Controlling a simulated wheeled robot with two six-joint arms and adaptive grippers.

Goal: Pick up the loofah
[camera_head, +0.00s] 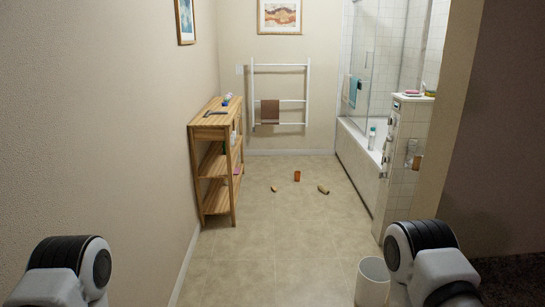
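Three small objects lie on the tiled floor in the middle of the room. A tan-brown elongated piece (323,189) lies on its side and may be the loofah, but it is too small to be sure. An orange-brown cylinder (297,176) stands upright a little behind it. A smaller tan piece (274,189) lies to the left. Only parts of my two arms show at the bottom left and bottom right corners. Neither gripper is in view, and both arms are far from the floor objects.
A wooden shelf (212,132) with small items stands along the left wall. A white bin (372,281) is at the lower right, near a tiled partition (405,150). A bathtub (358,160) is at the back right, a towel rack (280,94) on the back wall. The central floor is mostly clear.

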